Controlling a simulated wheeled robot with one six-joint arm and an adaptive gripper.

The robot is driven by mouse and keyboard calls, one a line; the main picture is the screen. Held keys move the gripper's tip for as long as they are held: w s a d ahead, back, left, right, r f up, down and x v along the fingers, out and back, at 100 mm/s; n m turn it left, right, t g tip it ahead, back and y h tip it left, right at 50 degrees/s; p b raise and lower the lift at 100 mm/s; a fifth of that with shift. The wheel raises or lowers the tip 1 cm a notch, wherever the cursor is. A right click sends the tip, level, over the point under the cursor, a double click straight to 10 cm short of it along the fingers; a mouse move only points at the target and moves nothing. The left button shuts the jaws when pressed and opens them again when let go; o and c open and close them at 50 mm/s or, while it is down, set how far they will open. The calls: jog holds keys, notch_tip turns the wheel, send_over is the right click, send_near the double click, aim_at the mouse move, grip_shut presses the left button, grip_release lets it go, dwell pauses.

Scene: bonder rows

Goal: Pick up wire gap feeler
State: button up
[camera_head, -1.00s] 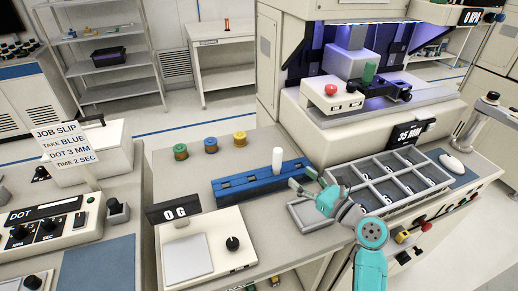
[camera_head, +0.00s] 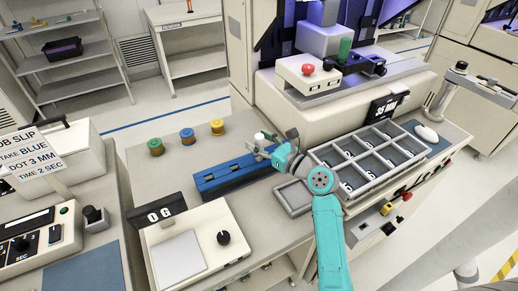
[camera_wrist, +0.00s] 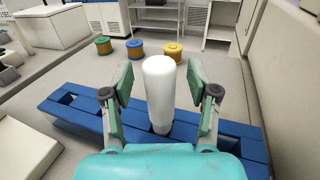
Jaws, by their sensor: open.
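A white, round-topped handle (camera_wrist: 160,90) stands upright in a slot of the blue rack (camera_wrist: 75,118). It looks like the grip of the wire gap feeler; anything below it is hidden in the rack. In the head view the handle (camera_head: 260,139) is partly covered by my gripper (camera_head: 272,141) at the right end of the blue rack (camera_head: 225,177). My gripper is open. In the wrist view its two fingers (camera_wrist: 160,76) stand left and right of the handle, with a gap visible on each side.
Blue, green and yellow spools (camera_head: 187,135) stand behind the rack. A divided grey tray (camera_head: 345,187) and a small square tray (camera_head: 293,197) are to the right. A scale (camera_head: 185,250) with its display (camera_head: 158,213) is in front. The bonder (camera_head: 340,105) stands behind the divided tray.

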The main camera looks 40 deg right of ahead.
jog(key=shift+w, duration=0.2)
jog(key=shift+c, duration=0.3)
grip_shut()
notch_tip(320, 180, up, 10)
jog(key=shift+r, duration=0.1)
jog(key=c, duration=0.8)
grip_release()
grip_shut()
